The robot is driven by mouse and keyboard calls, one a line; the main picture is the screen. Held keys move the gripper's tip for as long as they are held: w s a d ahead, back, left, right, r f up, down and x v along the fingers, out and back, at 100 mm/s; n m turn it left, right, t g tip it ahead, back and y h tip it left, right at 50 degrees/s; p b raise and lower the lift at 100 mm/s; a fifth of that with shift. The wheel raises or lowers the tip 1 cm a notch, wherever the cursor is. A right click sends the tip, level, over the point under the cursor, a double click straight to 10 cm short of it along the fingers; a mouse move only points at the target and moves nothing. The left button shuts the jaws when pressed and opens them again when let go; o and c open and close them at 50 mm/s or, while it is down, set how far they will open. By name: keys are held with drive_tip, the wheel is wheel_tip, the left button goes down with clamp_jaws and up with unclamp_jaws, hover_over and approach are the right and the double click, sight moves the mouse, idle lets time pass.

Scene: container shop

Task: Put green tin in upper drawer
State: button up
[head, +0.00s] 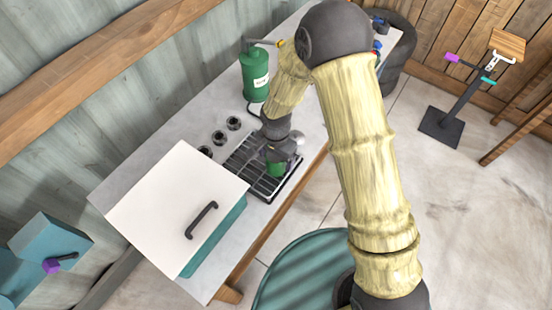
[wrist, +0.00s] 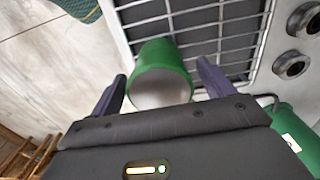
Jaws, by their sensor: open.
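The green tin (wrist: 163,60) is between the two dark fingers of my gripper (wrist: 161,72) in the wrist view, its pale open end facing the camera. The fingers are open on either side of it; I cannot tell whether either touches. In the head view the tin (head: 276,169) shows as a small green patch beneath my gripper (head: 279,154), over a dark grate (head: 243,163). My gripper partly hides it. I cannot tell which thing is the upper drawer; a teal block (head: 48,240) with a purple-ended handle stands at the lower left.
A white-topped teal box (head: 165,205) with a black handle stands on the counter (head: 120,185), left of the grate. A green canister (head: 256,78) stands behind, near several small round metal pieces (head: 219,136). A dark stand (head: 440,126) is on the floor at right.

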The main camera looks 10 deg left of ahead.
drive_tip(key=shift+f, duration=0.5)
drive_tip(key=shift+c, duration=0.2)
drive_tip(key=c, duration=1.3)
drive_tip(key=shift+r, duration=0.15)
wheel_tip(320, 180, up, 10)
drive_tip(key=shift+f+b, duration=0.1)
drive_tip(key=shift+b, duration=1)
